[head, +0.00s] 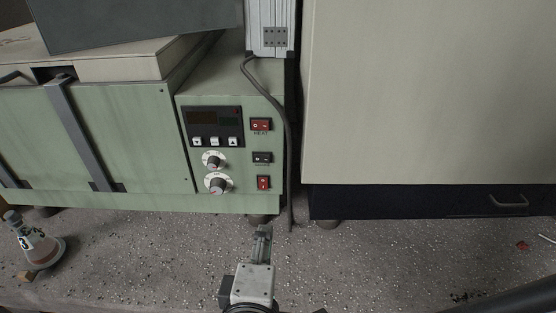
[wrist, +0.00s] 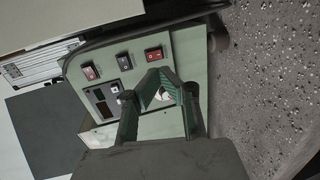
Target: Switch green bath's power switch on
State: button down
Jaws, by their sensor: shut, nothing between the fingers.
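The green bath (head: 100,135) stands on the bench at the left in the head view. Its front panel has a dark display (head: 215,120), two white dials and three rocker switches in a column. The top red switch (head: 261,125) is labelled HEAT. Below it are a black switch (head: 262,158) and a smaller red switch (head: 263,183); I cannot read their labels or tell their positions. The wrist view shows the lowest red switch (wrist: 153,53) just beyond my fingertips. My gripper (head: 263,230) is shut and empty, in front of and below the panel, apparently apart from the switches.
A large beige cabinet (head: 425,90) with a dark base stands close on the right. A dark cable (head: 287,130) hangs between it and the bath. A flask (head: 38,243) stands on the bench at front left. The speckled bench (head: 390,260) is mostly clear at front right.

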aim_at(263, 189)
jog(key=shift+s+a+f+n+t+y+b, duration=0.1)
jog(key=shift+s+a+n+t+y+b, duration=0.15)
jog(key=shift+s, duration=0.25)
jog(key=shift+s+a+f+n+t+y+b, duration=0.15)
jog(key=shift+s+a+n+y, duration=0.15)
jog(key=shift+s, duration=0.15)
jog(key=shift+r, duration=0.1)
jog(key=shift+w+a+f+b, duration=0.15)
jog(key=shift+w+f+b, duration=0.25)
jog(key=shift+w, duration=1.9)
jog(key=shift+w+a+f+b, duration=0.2)
jog(key=shift+w+b, duration=0.35)
jog(key=shift+w, duration=1.8)
jog(key=shift+w+a+f+b, duration=0.15)
jog(key=shift+w+f+b, duration=0.25)
jog(key=shift+w, duration=1.9)
jog(key=shift+r, duration=0.1)
jog(key=shift+w, duration=0.25)
jog(key=shift+s, duration=0.1)
jog(key=s+d+f+b, duration=0.1)
jog(key=s, duration=1.2)
jog(key=shift+s+f, duration=0.35)
jog(key=shift+f, duration=0.05)
